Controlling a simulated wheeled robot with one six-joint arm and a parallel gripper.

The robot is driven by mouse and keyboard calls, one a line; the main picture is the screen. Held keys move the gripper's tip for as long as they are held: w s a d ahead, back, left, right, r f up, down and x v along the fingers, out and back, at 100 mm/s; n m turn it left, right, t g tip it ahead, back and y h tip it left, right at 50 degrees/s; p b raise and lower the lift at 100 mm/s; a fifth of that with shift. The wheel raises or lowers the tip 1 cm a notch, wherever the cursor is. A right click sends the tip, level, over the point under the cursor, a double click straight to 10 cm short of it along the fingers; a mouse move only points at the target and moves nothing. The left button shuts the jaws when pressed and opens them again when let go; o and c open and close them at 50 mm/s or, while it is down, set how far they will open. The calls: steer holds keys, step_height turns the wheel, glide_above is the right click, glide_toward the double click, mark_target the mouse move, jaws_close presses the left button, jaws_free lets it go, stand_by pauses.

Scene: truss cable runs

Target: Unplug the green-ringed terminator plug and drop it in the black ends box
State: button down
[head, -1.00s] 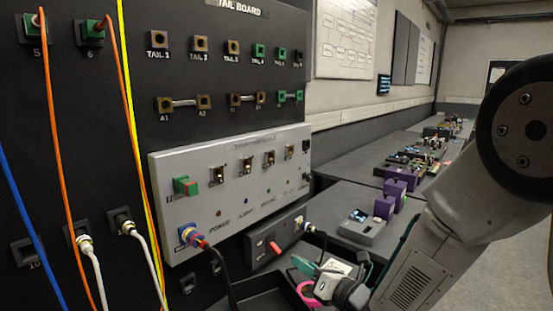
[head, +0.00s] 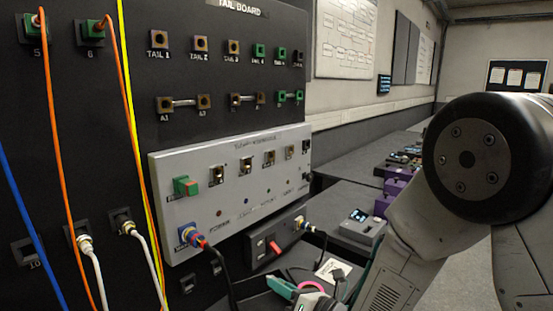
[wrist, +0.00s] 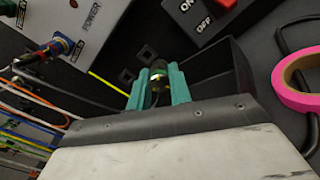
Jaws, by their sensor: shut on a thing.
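My gripper (wrist: 157,88) has teal fingers and is shut on the dark terminator plug (wrist: 158,74), which shows a greenish-yellow ring between the fingertips. The black ends box (wrist: 238,66) is an open dark box behind and to the right of the fingers in the wrist view. The plug appears against the box's left part; I cannot tell whether it is fully over the opening or how high it is. In the head view my gripper (head: 283,288) shows low in the middle, and the plug cannot be made out there.
A pink tape roll (wrist: 298,80) lies to the right of the box, near a black cable. A switch box with a red rocker (head: 274,247) and the grey panel (head: 235,190) stand close by. A cable with a red and blue plug (head: 192,237) hangs from the panel.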

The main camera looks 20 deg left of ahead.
steer(key=c, duration=1.2)
jaws_free()
steer(key=v, duration=0.7)
steer(key=shift+s+d, duration=0.1)
steer(key=shift+d, duration=0.3)
